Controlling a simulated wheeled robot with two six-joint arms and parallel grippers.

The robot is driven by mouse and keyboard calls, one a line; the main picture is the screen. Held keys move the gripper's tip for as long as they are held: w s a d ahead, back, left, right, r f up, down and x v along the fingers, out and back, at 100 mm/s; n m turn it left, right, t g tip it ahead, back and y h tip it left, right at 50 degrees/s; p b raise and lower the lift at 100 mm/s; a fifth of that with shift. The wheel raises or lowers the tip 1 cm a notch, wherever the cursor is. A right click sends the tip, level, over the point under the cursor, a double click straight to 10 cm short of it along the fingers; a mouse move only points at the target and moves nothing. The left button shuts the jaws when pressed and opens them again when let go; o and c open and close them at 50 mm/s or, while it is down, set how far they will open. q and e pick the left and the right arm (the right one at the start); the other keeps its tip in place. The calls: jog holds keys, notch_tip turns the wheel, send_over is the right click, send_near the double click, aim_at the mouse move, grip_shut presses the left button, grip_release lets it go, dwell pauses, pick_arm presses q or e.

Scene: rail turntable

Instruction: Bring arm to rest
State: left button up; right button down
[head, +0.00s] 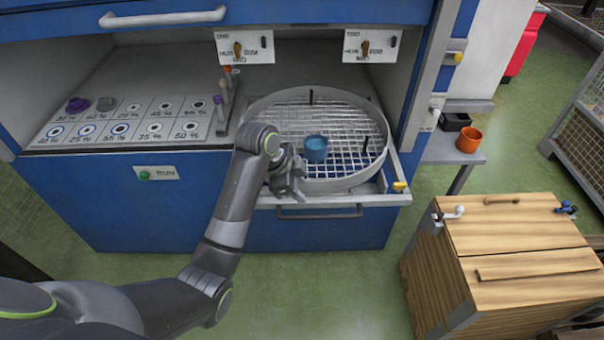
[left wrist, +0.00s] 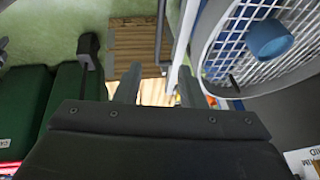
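My left gripper (head: 290,182) is beside the front left of the round turntable (head: 258,104), near its rim. Whether it touches the rim is not clear. In the left wrist view its two fingers (left wrist: 160,88) stand apart with nothing held between them. A blue cup (head: 316,148) stands upright on the turntable's wire grid, to the right of the gripper. The cup also shows at the upper right of the left wrist view (left wrist: 269,38). My right gripper is in neither view.
A blue cabinet (head: 110,205) with a drawer handle (head: 318,213) lies below the turntable. A panel of marked round spots (head: 125,122) is at left. An orange cup (head: 469,140) stands on a side shelf. A wooden box (head: 510,235) stands at right. Green floor in front is clear.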

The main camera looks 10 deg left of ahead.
pick_arm(q)
jog(key=s+a+f+n+y, duration=0.1)
jog(key=s+a+f+n, duration=0.35)
jog(key=s, duration=0.35)
jog(key=s+a+f+n+y, duration=0.2)
jog(key=s+a+f+n, duration=0.25)
jog(key=s, duration=0.35)
jog(key=s+a+r+n+y, duration=0.1)
jog(key=s+a+n+y, duration=0.4)
jog(key=s, duration=1.2)
jog(key=a+f+n+h+b, duration=0.1)
jog(key=a+f, duration=0.1)
jog(key=f, duration=1.2)
jog(key=a+f+n+h+b, duration=0.1)
jog(key=a+f+h, duration=0.1)
jog(key=f, duration=1.1)
jog(key=s+d+f+g+b, duration=0.1)
jog(key=s+f+g, duration=0.1)
jog(key=s+f, duration=1.2)
notch_tip(320, 180, down, 2)
jog(key=shift+s+d+f, duration=0.2)
jog(key=shift+s+d, duration=0.1)
jog(key=shift+s, duration=0.1)
